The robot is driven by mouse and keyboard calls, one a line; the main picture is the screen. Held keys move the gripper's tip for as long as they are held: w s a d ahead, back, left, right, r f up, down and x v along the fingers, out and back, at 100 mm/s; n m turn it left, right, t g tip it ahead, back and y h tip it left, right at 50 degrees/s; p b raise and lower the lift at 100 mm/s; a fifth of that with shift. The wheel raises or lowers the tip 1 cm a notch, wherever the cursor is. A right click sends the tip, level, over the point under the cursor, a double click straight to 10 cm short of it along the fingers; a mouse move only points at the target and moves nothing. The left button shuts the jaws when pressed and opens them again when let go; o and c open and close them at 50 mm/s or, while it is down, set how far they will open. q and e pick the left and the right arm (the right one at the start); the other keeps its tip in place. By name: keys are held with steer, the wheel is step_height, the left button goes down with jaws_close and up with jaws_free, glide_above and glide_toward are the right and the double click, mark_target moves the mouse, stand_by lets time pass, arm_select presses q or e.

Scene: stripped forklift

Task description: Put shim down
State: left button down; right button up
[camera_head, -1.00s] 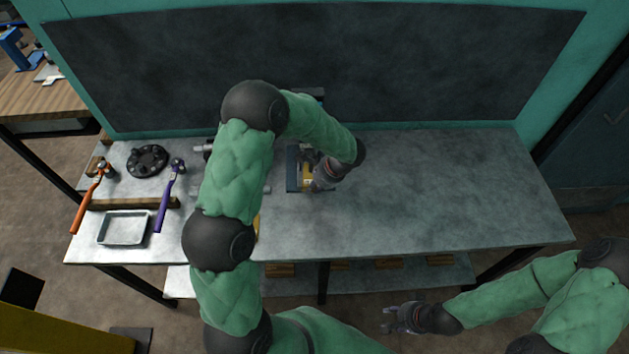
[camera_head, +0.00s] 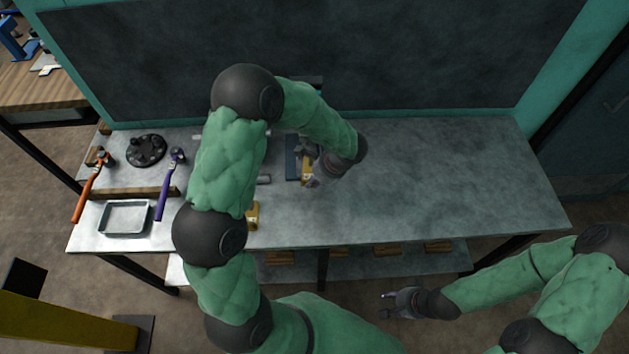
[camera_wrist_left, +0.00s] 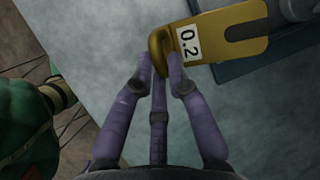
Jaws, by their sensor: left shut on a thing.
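The shim is a yellow forked plate with a white "0.2" label (camera_wrist_left: 205,40) in the left wrist view. In the head view it shows as a small yellow patch (camera_head: 306,171) beside a dark blue-grey block. My left gripper (camera_head: 312,170) is above the middle of the bench. Its purple fingers (camera_wrist_left: 164,68) are shut on the shim's raised end tab. The shim's slot faces a grey rounded part (camera_wrist_left: 295,8); I cannot tell whether they touch. My right gripper (camera_head: 388,304) is open and empty, in front of the bench.
The block (camera_head: 291,158) lies on the metal bench (camera_head: 440,190), whose right half is clear. Another yellow piece (camera_head: 253,215) lies near the front edge.

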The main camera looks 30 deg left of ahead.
arm_select(q)
steer(key=s+d+r+g+h+p, duration=0.1)
steer(key=s+r+p, duration=0.2)
steer(key=s, duration=0.4)
steer(key=s+d+r+n+g+h+p, duration=0.1)
steer(key=s+d+r+p, duration=0.15)
steer(key=s, duration=0.55)
steer(key=s+d+r+g+p, duration=0.1)
steer(key=s+r+p, duration=0.15)
steer(key=s, duration=0.45)
steer(key=shift+g+h, duration=0.3)
steer(key=w+a+f, duration=0.4)
steer(key=a, duration=0.1)
steer(key=w+a+f+b, duration=0.1)
steer(key=w+a+f, duration=0.3)
steer(key=w+f, duration=0.1)
steer(key=shift+a+f, duration=0.2)
steer(key=shift+a, duration=0.15)
steer(key=shift+a+f, duration=0.1)
steer(key=shift+f, duration=0.15)
steer(key=shift+w+a+f+b, duration=0.1)
steer(key=shift+w+f+b, duration=0.1)
steer(key=shift+f, duration=0.65)
steer(key=shift+w+f+b, duration=0.1)
steer(key=shift+f+b, duration=0.05)
steer(key=shift+f, duration=0.65)
steer(key=shift+s+f, duration=0.1)
steer(key=c, duration=1.2)
jaws_free()
